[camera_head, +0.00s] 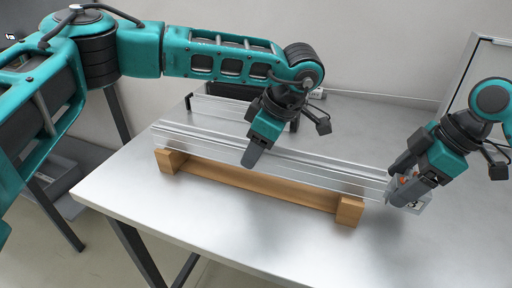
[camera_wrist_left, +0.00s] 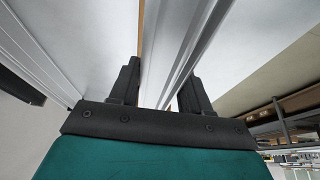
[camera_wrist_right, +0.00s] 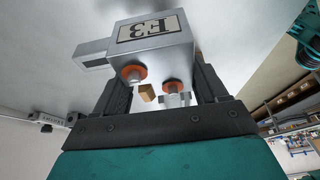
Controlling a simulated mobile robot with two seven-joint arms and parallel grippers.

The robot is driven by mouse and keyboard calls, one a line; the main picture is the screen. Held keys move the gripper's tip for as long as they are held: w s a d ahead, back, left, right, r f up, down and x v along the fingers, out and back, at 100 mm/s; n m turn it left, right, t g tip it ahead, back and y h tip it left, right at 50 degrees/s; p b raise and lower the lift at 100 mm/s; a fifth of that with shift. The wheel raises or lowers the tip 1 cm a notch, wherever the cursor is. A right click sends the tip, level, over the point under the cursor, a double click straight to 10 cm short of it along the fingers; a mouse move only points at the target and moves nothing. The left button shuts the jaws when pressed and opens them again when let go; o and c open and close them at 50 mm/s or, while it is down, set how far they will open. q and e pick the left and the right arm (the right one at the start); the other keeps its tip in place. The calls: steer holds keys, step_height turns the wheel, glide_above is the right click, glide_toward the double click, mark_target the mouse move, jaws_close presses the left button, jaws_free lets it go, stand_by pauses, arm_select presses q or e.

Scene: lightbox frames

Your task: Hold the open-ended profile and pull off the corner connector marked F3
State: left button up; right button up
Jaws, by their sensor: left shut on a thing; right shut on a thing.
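The silver profile (camera_head: 310,173) lies lengthwise over a wooden cradle (camera_head: 262,187). My left gripper (camera_head: 250,158) points down and is shut on the profile near its middle; the left wrist view shows the profile (camera_wrist_left: 168,60) between the fingers. The metal corner connector (camera_wrist_right: 150,45), marked F3 on a white label, sits between the fingers of my right gripper (camera_wrist_right: 160,88), which is shut on it. Two orange rings show on the connector. In the head view the connector (camera_head: 424,204) is at the profile's right end, partly hidden by the gripper; I cannot tell whether they touch.
The cradle has a raised block at each end (camera_head: 350,211). Another silver profile and a dark box (camera_head: 228,90) stand at the back of the metal table (camera_head: 240,232). A framed panel (camera_head: 482,75) stands at the back right. The table's front is clear.

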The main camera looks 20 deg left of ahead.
steer(key=shift+d, duration=3.2)
steer(key=shift+r, duration=2)
arm_select(q)
steer(key=o, duration=1.3)
